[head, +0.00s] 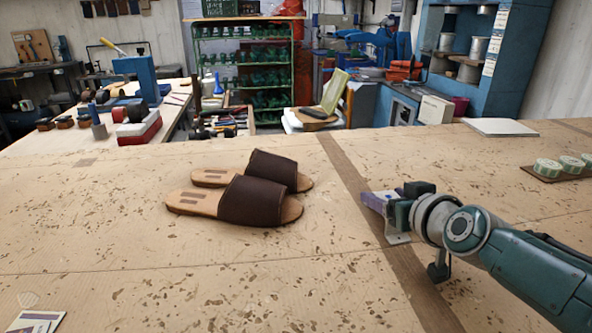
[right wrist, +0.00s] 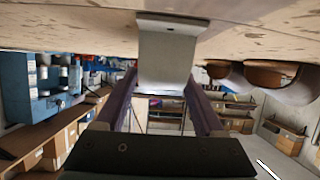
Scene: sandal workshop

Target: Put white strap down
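The white strap (head: 397,238) shows in the head view as a small pale piece under the fingertips of my right gripper (head: 385,206). In the right wrist view the strap (right wrist: 167,55) spans the space between the two purple fingers of my right gripper (right wrist: 163,85), which appear shut on its sides. Its far end is at or very close to the wooden table (head: 330,270); contact cannot be told. My left gripper is not in view.
Two brown sandals (head: 262,202) lie left of my right gripper. A dark wood strip (head: 350,180) crosses the table. Green-and-white round tins (head: 548,167) stand on a brown tray at the right. Cards (head: 35,322) lie at the front left. Table around the gripper is clear.

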